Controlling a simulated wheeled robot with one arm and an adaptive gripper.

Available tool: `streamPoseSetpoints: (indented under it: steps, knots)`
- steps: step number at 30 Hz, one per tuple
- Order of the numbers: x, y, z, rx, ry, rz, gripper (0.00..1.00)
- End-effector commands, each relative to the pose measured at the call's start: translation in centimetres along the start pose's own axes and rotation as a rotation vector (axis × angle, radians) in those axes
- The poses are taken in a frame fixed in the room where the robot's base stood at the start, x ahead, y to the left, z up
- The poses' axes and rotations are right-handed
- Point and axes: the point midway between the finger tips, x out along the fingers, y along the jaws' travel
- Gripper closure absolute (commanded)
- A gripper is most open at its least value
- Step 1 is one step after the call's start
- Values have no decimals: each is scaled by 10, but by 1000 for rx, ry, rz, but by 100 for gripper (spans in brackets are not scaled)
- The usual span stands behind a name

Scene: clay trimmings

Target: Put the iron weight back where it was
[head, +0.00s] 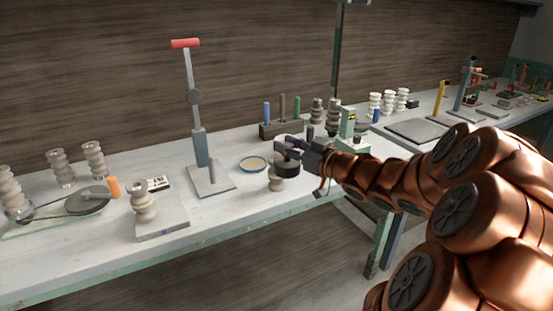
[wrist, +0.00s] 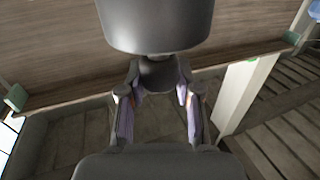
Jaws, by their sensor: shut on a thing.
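The iron weight (head: 288,168) is a dark, squat cylinder with a narrower neck and knob. My gripper (head: 291,147) is shut on its knob, near the front edge of the bench. In the wrist view the weight (wrist: 156,24) fills the top middle, with its knob between the two fingers of my gripper (wrist: 159,74). The weight's underside is hidden.
A blue-rimmed dish (head: 252,164) lies left of the weight. A press with a red handle (head: 185,43) stands further left. A tool block (head: 281,130) and a green device (head: 348,122) stand behind. A board (head: 162,222) bears another ribbed piece.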

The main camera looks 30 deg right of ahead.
Motion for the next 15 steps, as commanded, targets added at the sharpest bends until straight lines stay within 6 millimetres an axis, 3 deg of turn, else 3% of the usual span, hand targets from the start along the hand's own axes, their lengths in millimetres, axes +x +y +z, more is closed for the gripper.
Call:
streamPoseSetpoints:
  steps: [5, 15]
  knots:
    - [8, 6, -3, -1, 7, -1, 100]
    - [44, 32, 2, -1, 5, 0, 100]
